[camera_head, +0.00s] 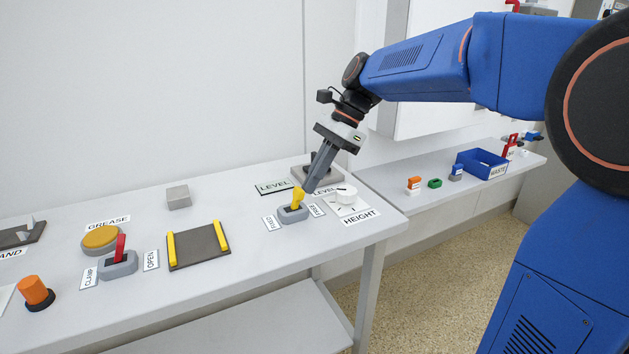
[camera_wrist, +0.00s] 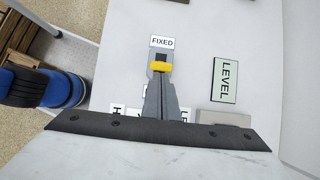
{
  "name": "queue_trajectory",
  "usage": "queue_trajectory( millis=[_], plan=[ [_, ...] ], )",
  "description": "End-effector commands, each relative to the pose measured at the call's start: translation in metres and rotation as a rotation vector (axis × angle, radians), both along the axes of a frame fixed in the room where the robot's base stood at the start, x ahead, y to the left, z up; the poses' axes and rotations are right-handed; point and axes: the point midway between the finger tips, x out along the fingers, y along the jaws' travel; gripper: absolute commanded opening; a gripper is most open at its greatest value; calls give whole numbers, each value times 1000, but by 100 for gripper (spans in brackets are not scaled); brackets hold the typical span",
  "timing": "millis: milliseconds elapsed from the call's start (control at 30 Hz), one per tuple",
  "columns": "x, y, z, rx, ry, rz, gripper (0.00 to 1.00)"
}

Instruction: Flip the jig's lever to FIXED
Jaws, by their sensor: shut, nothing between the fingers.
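The jig's yellow lever (camera_head: 298,198) stands in a small grey base (camera_head: 293,214) near the right end of the bench, leaning a little right, away from the FIXED label. The lever also shows in the wrist view (camera_wrist: 160,67), with the FIXED label (camera_wrist: 162,42) beyond it. In the head view that label (camera_head: 269,223) is left of the base; another label (camera_head: 316,210), hard to read, is on the right. My gripper (camera_head: 307,188) is shut and empty, its tips close by the lever's right side. I cannot tell whether they touch it. The fingers (camera_wrist: 162,108) partly hide the base.
A white HEIGHT dial (camera_head: 345,194) and a grey block fixture (camera_head: 322,175) stand close to the right and behind. A LEVEL sign (camera_head: 273,186) lies behind the lever. A dark plate with yellow rails (camera_head: 198,247) and a red CLAMP lever (camera_head: 120,249) are left. Bench between is clear.

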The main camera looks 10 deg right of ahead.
Motion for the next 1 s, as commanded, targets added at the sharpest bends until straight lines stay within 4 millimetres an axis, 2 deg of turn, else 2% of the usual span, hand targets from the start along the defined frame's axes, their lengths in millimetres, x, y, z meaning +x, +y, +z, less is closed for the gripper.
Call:
queue_trajectory(
  millis=[800,1000],
  plan=[
    [-13,47,17,-542,-158,4,0],
    [-12,44,17,-533,-153,-1,0]
  ],
)
